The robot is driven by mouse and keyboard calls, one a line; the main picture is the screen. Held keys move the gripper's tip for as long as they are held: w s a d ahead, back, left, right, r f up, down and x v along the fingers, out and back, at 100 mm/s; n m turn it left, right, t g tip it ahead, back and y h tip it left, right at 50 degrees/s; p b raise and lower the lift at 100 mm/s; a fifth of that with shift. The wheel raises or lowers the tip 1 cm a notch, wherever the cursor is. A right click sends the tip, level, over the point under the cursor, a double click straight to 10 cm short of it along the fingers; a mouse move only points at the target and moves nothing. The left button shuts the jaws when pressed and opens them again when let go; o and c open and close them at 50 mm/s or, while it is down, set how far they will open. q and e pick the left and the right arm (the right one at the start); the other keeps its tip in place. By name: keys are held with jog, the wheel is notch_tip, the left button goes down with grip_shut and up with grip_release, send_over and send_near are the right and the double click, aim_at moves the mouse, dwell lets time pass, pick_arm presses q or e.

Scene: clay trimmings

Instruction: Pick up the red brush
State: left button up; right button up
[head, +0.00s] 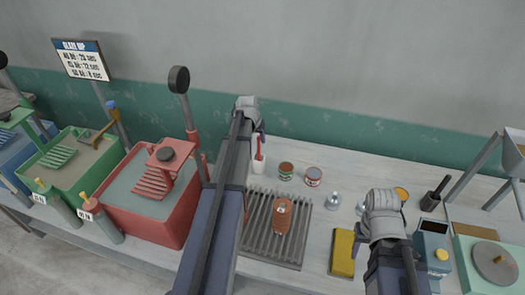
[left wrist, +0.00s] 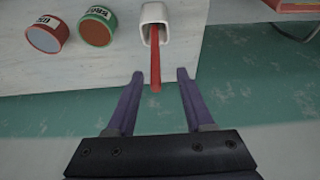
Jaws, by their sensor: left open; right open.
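The red brush (head: 260,147) stands upright in a white holder (head: 259,167) at the back of the bench in the head view. In the left wrist view the red handle (left wrist: 155,60) sticks out of the white square holder (left wrist: 154,14). My left gripper (head: 259,127) is at the top of the brush. Its two open fingers (left wrist: 160,76) are on either side of the handle's end, with a gap on each side. My right gripper (head: 383,212) is over the right part of the bench, holding nothing visible; its fingertips are hard to make out.
Two small cans (head: 286,170) (head: 314,175) stand right of the holder. A ribbed tray (head: 258,246) bears an orange-brown vase (head: 283,217). A red tub (head: 154,226) stands left of my left arm. A yellow sponge (head: 343,253) and a dark brush (head: 434,195) are near my right gripper.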

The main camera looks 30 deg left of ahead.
aim_at(258, 143)
pick_arm(q)
jog(key=b+x, duration=0.2)
jog(key=x, duration=0.1)
jog(key=shift+d+b, duration=0.1)
jog(key=shift+b, duration=0.25)
jog(key=shift+r, duration=0.15)
jog(key=shift+w+f+b, duration=0.1)
jog(key=shift+f+b, duration=0.5)
jog(key=shift+f, duration=0.05)
jog(key=b+x, duration=0.3)
jog(key=shift+d+f, duration=0.2)
pick_arm(e)
notch_tip(258, 143, down, 7)
jog(key=shift+f+b, duration=0.35)
jog(key=shift+b, duration=0.05)
pick_arm(q)
jog(key=shift+w+f, duration=0.15)
jog(key=shift+f, duration=0.1)
pick_arm(e)
jog(key=shift+w+r, duration=0.1)
